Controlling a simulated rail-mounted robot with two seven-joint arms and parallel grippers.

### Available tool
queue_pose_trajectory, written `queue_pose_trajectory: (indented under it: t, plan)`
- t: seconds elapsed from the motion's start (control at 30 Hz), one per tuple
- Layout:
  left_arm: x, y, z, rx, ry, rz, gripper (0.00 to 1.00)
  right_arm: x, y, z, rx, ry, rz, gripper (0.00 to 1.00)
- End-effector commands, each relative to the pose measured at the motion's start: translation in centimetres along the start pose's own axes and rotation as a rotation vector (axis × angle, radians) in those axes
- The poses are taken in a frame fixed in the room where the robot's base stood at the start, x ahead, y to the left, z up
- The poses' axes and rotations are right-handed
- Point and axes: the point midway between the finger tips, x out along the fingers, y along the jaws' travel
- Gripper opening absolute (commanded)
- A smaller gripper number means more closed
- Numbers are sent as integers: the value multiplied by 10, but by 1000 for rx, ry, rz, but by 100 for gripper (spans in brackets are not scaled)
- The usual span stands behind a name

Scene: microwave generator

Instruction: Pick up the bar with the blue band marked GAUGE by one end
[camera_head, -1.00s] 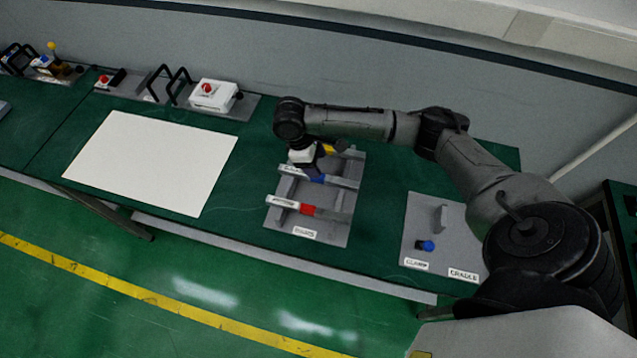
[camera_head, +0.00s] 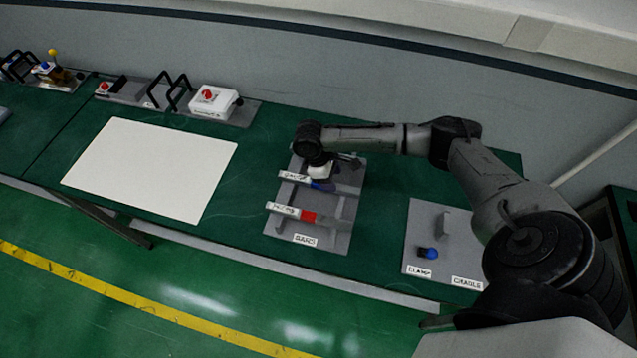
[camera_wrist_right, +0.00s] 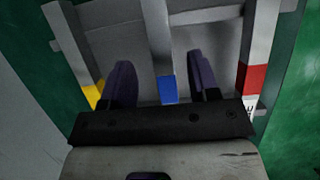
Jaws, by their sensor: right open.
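The bar with the blue band (camera_wrist_right: 157,30) lies on a grey rack plate (camera_head: 334,238), between a yellow-banded bar (camera_wrist_right: 68,40) and a red-banded bar (camera_wrist_right: 258,45). Its pale labelled left end (camera_head: 292,176) shows in the head view, but the lettering is too small to read surely. My right gripper (camera_head: 322,183) is over this bar near its blue band. In the right wrist view the open fingers (camera_wrist_right: 163,82) stand on either side of the bar, with a gap each side. The gripper body hides part of the bar. My left gripper is not in view.
The red-banded bar also shows in the head view (camera_head: 308,216), close in front. A clamp and cradle plate (camera_head: 425,232) with a blue knob is at right. A white sheet (camera_head: 150,168) lies at left; a white box with a red button (camera_head: 214,102) stands behind.

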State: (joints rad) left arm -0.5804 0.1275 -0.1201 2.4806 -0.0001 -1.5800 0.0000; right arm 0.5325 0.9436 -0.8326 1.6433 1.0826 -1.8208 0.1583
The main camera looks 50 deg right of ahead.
Motion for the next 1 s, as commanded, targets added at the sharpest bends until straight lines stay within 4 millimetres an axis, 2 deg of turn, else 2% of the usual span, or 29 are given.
queue_pose_trajectory:
  t: [0.3, 0.67, 1.0]
  plan:
    - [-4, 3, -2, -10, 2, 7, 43, 39, -1, 4, -1, -3, 0, 55]
    - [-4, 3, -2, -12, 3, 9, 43, 45, -1, 4, -1, 0, 1, 55]
    - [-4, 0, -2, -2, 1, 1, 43, 45, -1, 4, -1, 0, 1, 23]
